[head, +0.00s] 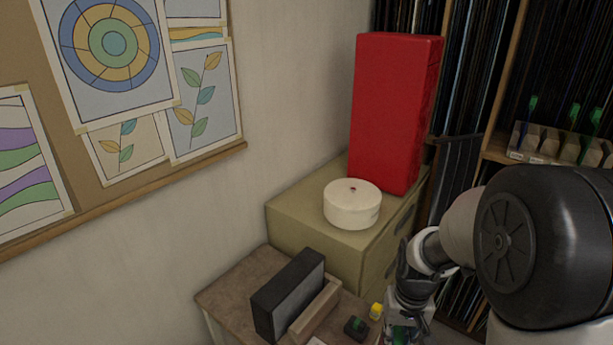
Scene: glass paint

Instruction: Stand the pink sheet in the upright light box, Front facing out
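A dark upright box with a grey face, which looks like the light box (288,296), stands on a small wooden table. A wooden strip (316,310) runs along the foot of its grey face. I see no pink sheet in this view. My gripper (404,334) is at the bottom edge, to the right of the light box and apart from it. Its fingertips are cut off or too small to read, with some green showing there. I cannot tell whether it is open or holds anything.
A small dark block with green (355,327) and a yellow item (376,311) are between the light box and my gripper. Behind, a beige cabinet (290,221) bears a white round tin (352,207) and a tall red box (394,110). Dark sheets (470,80) fill a rack at right.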

